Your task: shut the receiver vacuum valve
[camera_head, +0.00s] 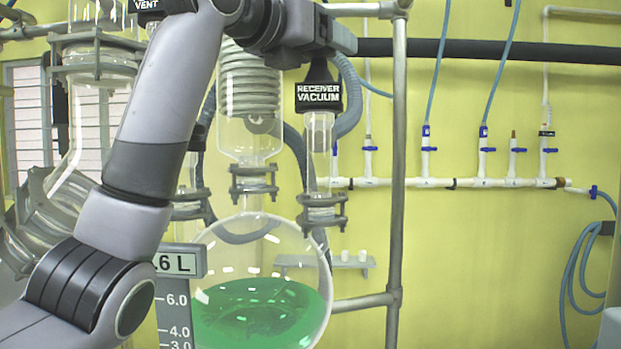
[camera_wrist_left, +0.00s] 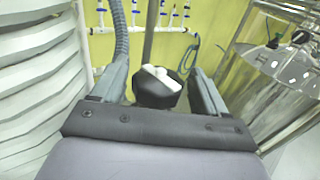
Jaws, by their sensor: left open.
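The receiver vacuum valve (camera_head: 318,96) is a black cap labelled "RECEIVER VACUUM" on top of a glass neck above the receiver flask. In the left wrist view, the black valve body (camera_wrist_left: 156,97) carries a white handle (camera_wrist_left: 160,75) that lies at a slant. My left gripper (camera_head: 338,42) is just above the valve in the head view and hides its handle there. In the left wrist view, my left gripper (camera_wrist_left: 161,84) is open, with one finger on each side of the valve; I cannot tell whether either finger touches it. My right gripper is out of view.
The glass receiver flask (camera_head: 262,270) holds green liquid below the valve. A coiled glass condenser (camera_head: 248,90) stands close to the left. A metal upright pole (camera_head: 397,150) stands to the right. A "VENT" label (camera_head: 146,4) shows at top left. White wall piping (camera_head: 450,183) with blue taps runs behind.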

